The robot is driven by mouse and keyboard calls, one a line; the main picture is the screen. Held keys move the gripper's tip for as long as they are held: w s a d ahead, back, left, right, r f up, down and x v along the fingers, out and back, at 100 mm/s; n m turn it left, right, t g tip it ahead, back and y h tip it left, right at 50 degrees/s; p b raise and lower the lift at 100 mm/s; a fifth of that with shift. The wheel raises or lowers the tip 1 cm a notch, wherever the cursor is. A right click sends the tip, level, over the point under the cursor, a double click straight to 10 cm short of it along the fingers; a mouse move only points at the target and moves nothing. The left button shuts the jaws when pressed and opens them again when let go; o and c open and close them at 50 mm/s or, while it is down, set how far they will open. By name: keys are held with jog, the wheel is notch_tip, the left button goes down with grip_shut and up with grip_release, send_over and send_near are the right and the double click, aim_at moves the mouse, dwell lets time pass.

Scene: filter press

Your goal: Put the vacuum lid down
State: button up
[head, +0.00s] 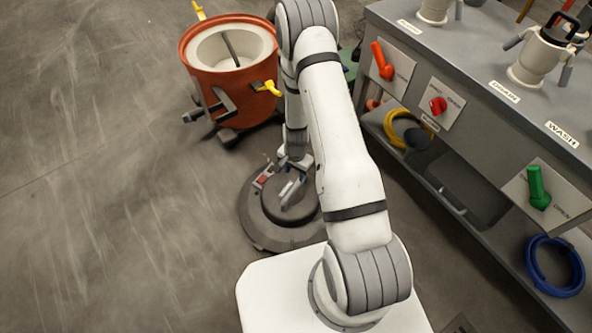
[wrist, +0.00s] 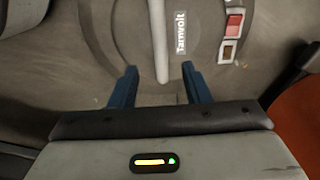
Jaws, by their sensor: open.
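The vacuum lid (head: 258,232) is a dark round disc with a raised centre. In the wrist view the lid (wrist: 100,45) fills the upper part, with a pale bar handle (wrist: 157,30), a "Tarnvolt" label and a red switch. My gripper (head: 291,176) is right over the lid. In the wrist view my gripper (wrist: 160,84) is open, with one blue finger on each side of the handle's near end and gaps on both sides. The orange vacuum drum (head: 207,85) stands open-topped behind the lid.
A grey bench (head: 480,75) with red, orange and green valve handles runs along the right. The floor (head: 100,200) at left is clear.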

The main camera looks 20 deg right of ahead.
notch_tip(320, 180, up, 25)
jog(key=s+a+n, duration=0.1)
jog(key=s+n, duration=0.1)
jog(key=n, duration=0.2)
jog(key=s+r+n+t, duration=0.1)
jog(key=s+r+n, duration=0.4)
jog(key=s+r, duration=1.1)
jog(key=shift+s+a+r+n, duration=0.3)
jog(key=shift+s+n, duration=0.1)
jog(key=shift+s, duration=0.2)
notch_tip(320, 180, up, 30)
jog(key=t+p, duration=0.1)
jog(key=p, duration=2.6)
jog(key=shift+s+r+t, duration=0.15)
jog(key=shift+r+t, duration=0.05)
jog(key=shift+t, duration=0.1)
